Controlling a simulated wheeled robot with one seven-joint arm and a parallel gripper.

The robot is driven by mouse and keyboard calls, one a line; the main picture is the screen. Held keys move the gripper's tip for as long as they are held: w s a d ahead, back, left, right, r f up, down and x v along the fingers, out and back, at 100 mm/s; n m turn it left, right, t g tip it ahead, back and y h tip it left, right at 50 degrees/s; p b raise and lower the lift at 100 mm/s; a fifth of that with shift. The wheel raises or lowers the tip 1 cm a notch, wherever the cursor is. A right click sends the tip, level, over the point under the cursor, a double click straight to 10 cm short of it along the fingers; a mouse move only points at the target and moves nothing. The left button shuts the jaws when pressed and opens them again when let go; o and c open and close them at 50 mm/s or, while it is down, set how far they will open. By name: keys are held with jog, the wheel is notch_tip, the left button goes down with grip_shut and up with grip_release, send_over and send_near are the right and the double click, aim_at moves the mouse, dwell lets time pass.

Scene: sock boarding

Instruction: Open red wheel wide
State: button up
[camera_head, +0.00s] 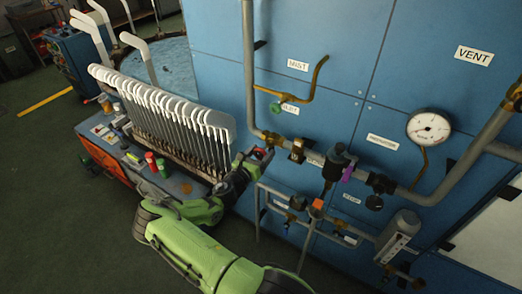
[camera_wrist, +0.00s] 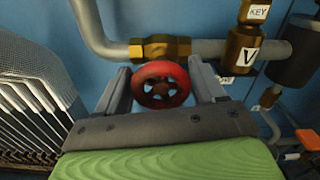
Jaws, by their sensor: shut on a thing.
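The red wheel (camera_wrist: 161,84) is a small spoked handwheel on a brass valve body (camera_wrist: 160,47), set in a grey pipe. In the wrist view my gripper (camera_wrist: 163,83) has one finger on each side of the wheel and is shut on its rim. In the head view the red wheel (camera_head: 268,151) shows only partly at the end of my green arm. My gripper (camera_head: 257,158) is at the wheel there, and its fingers are hard to make out.
A rack of white sock boards (camera_head: 160,100) stands left of my gripper on a grey bench. A pressure gauge (camera_head: 429,127), a green-handled valve (camera_head: 276,107) and grey pipes are on the blue panel. A brass fitting (camera_wrist: 243,48) marked V sits right of the wheel. Dark floor is open at lower left.

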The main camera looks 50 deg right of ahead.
jog(key=n+p, duration=0.1)
jog(key=n, duration=0.2)
jog(key=shift+f+n, duration=0.1)
jog(key=shift+n, duration=0.3)
jog(key=n+p, duration=0.1)
jog(key=n, duration=0.2)
jog(key=shift+w+n+p, duration=0.1)
jog(key=shift+n+p, duration=0.2)
jog(key=shift+p, duration=0.1)
jog(key=n+p, duration=0.1)
jog(key=n, duration=0.5)
jog(key=shift+f+p, duration=0.2)
jog(key=shift+p, duration=0.2)
jog(key=o, duration=1)
jog(key=shift+c, duration=0.2)
jog(key=shift+w, duration=0.1)
